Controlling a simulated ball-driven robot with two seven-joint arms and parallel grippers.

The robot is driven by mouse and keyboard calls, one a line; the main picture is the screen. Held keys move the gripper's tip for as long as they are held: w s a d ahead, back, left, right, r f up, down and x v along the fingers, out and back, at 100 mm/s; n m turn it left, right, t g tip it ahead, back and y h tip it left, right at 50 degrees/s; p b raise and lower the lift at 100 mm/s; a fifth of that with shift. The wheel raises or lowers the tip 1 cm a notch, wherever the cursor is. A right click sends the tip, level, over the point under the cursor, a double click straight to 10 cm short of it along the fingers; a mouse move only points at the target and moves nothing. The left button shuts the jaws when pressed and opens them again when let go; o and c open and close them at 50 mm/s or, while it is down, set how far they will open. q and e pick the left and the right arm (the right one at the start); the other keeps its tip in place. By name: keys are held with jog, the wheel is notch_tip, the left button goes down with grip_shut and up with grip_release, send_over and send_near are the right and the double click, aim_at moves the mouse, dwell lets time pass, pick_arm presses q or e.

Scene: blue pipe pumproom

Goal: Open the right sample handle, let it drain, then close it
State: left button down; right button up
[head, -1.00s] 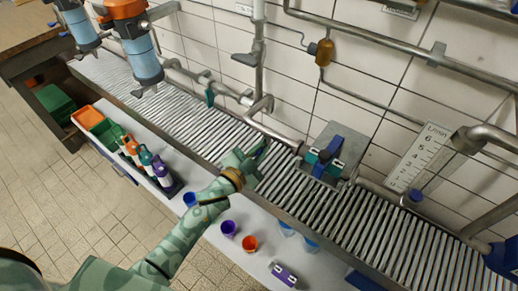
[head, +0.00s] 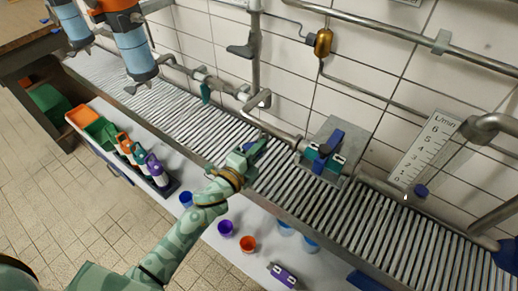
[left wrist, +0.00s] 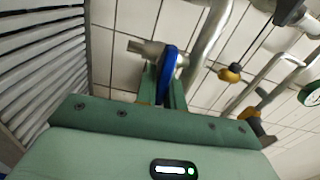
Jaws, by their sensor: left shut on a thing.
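My left gripper (head: 255,150) is over the slatted grate, just below the wall pipe's elbow. In the left wrist view, its green fingers (left wrist: 165,88) are shut on a blue handle (left wrist: 169,66), which stands beside a short steel pipe fitting. In the head view the gripper hides this handle, so its exact angle is unclear. Another, teal handle (head: 206,93) hangs from the same pipe further left, apart from the gripper. I cannot see any flow of liquid. My right gripper is not in view.
A grey metal plate (head: 350,132) with a blue part stands right of the gripper. A holder with bottles (head: 145,160) is at left. The grate's right part (head: 400,225) is clear.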

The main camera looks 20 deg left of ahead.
pick_arm(q)
jog(key=shift+f+m, duration=0.2)
jog(key=shift+m, duration=0.4)
jog(key=c, duration=1.5)
grip_release()
jog(key=shift+s, duration=0.1)
jog(key=v, duration=1.6)
jog(key=shift+s+r, duration=0.1)
